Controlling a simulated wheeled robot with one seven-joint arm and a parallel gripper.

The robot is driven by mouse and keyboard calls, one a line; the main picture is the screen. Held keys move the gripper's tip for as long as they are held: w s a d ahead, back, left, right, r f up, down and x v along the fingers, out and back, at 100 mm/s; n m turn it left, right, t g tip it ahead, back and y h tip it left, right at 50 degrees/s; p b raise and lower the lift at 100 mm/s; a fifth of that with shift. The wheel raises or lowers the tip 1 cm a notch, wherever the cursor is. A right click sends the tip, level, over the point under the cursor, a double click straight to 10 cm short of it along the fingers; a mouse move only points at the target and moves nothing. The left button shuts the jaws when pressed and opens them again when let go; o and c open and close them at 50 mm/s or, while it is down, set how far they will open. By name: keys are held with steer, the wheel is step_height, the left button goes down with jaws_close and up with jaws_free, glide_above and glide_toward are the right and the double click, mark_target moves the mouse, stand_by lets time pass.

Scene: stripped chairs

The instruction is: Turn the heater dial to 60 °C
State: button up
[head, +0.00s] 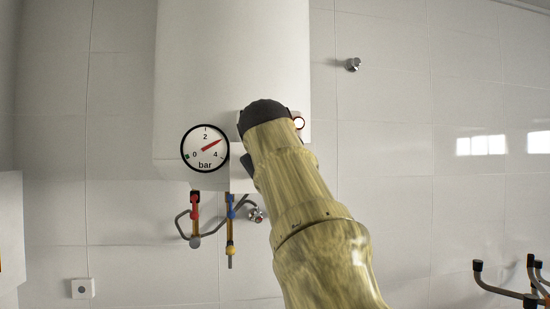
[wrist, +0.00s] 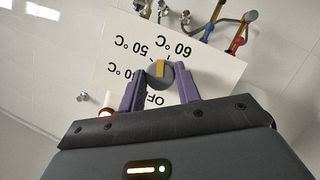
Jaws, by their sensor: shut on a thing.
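The heater dial (wrist: 153,74) is a round grey knob with a yellow bar, on a white panel in the wrist view. The labels appear upside down: 60 °C (wrist: 180,48) is above right, 50 °C (wrist: 152,48) above left, and OFF below. The yellow bar points up in the picture, roughly between the 50 and 60 labels. My gripper (wrist: 158,82) has its two purple fingers on either side of the knob, shut on it. In the head view my arm hides the dial and the fingers, in front of the white heater (head: 232,60).
A pressure gauge (head: 205,148) is on the heater left of my arm, its red needle above 2 bar. Red (head: 195,205) and blue valves with pipes hang below. A wall socket (head: 82,288) is low left. Dark-tipped metal legs (head: 510,290) are at lower right.

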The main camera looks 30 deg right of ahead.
steer(key=shift+m+y+p, duration=0.85)
steer(key=shift+m+y, duration=0.05)
steer(key=shift+m, duration=0.4)
steer(key=o, duration=1)
steer(key=shift+r, duration=0.1)
steer(key=b+v, duration=0.2)
steer(key=v, duration=1.5)
steer(key=shift+s, duration=0.1)
